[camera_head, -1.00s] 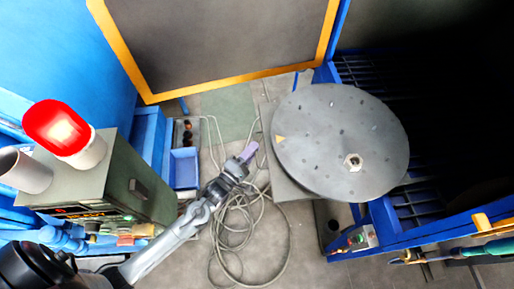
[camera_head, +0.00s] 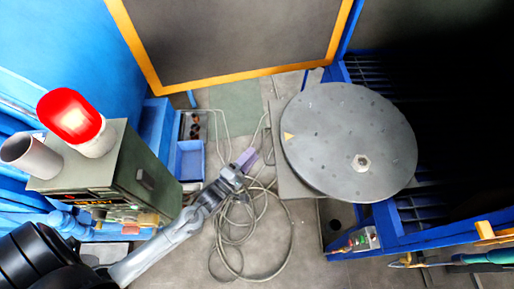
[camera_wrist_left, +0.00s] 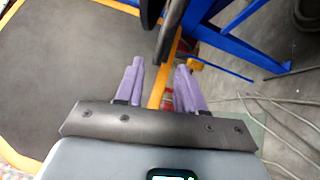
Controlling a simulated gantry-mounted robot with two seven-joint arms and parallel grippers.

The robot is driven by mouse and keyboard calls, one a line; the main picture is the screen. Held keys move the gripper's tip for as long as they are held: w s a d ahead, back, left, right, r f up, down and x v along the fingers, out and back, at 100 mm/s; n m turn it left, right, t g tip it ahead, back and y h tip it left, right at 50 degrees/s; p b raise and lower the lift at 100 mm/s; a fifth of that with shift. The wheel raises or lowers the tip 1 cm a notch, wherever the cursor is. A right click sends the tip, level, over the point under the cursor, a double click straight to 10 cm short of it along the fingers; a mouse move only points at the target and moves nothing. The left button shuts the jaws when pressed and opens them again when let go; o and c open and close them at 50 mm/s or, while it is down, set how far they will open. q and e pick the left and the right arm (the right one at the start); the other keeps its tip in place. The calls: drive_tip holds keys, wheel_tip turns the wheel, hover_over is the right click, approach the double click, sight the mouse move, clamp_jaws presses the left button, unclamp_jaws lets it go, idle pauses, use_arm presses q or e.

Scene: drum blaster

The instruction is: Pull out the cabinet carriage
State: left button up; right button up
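The cabinet carriage carries a round dark grey turntable (camera_head: 345,130) with a hex nut on top, at the mouth of the blue cabinet (camera_head: 400,236). A grey plate (camera_head: 290,195) shows beneath its left edge. My left gripper (camera_head: 248,158), with purple fingers, is left of the turntable and apart from it. In the left wrist view its two fingers (camera_wrist_left: 159,72) stand apart with nothing gripped between them. A dark edge (camera_wrist_left: 171,32), which may be the turntable, shows ahead of them. My right gripper is in neither view.
The open cabinet door (camera_head: 225,40) with a yellow edge stands at the back. A green control box (camera_head: 120,170) with a red lamp (camera_head: 70,115) is at left. Loose cables (camera_head: 245,230) lie on the floor below my left gripper. A blue bin (camera_head: 190,160) stands behind the arm.

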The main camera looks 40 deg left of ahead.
use_arm(q)
drive_tip(key=s, duration=0.5)
drive_tip(key=shift+s+a+f, duration=0.25)
drive_tip(key=shift+f, duration=0.1)
